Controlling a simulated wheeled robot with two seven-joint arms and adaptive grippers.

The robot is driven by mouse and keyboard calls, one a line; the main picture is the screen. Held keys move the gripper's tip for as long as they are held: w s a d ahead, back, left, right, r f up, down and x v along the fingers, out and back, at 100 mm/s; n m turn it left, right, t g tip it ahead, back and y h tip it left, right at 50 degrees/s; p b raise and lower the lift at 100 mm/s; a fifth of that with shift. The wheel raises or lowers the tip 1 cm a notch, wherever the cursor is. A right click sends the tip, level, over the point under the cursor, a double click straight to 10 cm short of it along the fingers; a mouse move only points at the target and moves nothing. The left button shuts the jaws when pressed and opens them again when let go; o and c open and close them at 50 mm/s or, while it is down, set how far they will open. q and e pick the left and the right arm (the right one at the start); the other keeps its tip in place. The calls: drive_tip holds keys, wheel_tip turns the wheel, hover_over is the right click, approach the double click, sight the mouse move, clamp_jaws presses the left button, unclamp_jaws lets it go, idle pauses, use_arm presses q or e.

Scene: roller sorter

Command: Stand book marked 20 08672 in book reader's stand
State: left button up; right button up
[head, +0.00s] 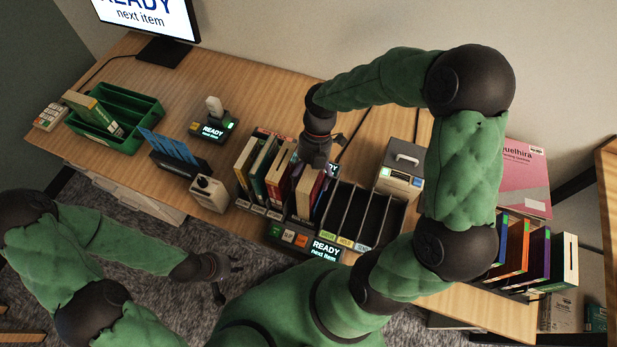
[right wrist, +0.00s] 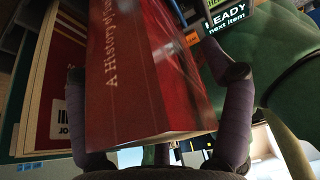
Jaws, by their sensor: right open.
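A red book (head: 308,188) stands in a row of books at the sorter, below my right gripper (head: 318,145). In the right wrist view the red book (right wrist: 140,75), with "A History of" on it, is between the two spread fingers of my right gripper (right wrist: 160,110). The fingers look apart from it. No mark 20 08672 can be read. My left gripper (head: 226,278) is open and empty, over the floor in front of the desk. A small device with a READY screen (head: 212,130) stands on the desk; I cannot tell if it is the book reader.
Dark empty slots (head: 362,215) are right of the red book. Another READY screen (head: 326,249) is at the sorter's front. A green crate (head: 128,138), a holder with blue cards (head: 172,150) and a white box (head: 209,195) are left. More books (head: 535,255) stand at right.

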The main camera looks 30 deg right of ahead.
drive_tip(key=v, duration=1.1)
drive_tip(key=shift+w+d+r, duration=0.1)
drive_tip(key=shift+r, duration=0.15)
